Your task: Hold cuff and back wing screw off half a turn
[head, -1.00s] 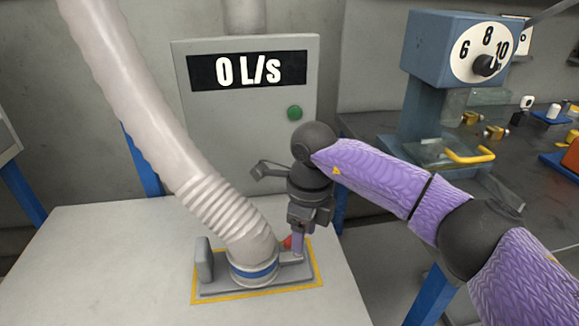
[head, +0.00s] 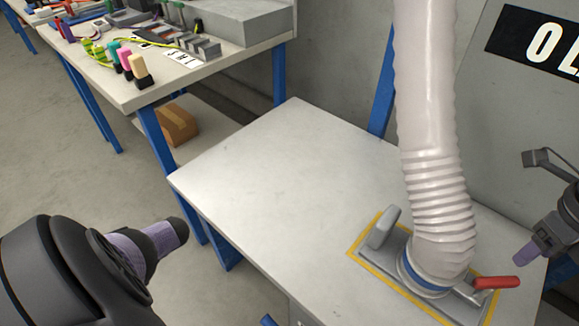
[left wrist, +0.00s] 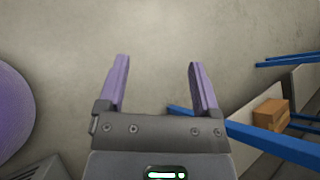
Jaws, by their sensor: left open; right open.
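The ribbed hose (head: 438,195) comes down to a round cuff with a blue band (head: 426,286) on a grey base plate (head: 392,262). A wing screw with a red handle (head: 496,283) sticks out to the right of the cuff. My right gripper (head: 526,254) is at the right edge of the head view, just above and right of the red handle, apart from it and empty. My left gripper (left wrist: 157,72) shows in the left wrist view, open and empty over the floor, away from the cuff. Its fingers are not clear in the head view.
A yellow outline (head: 362,259) frames the base plate on the white table (head: 285,185), whose left part is clear. A grey upright tab (head: 384,228) stands left of the cuff. Another bench (head: 120,85) with small items stands back left; a cardboard box (head: 178,126) sits under it.

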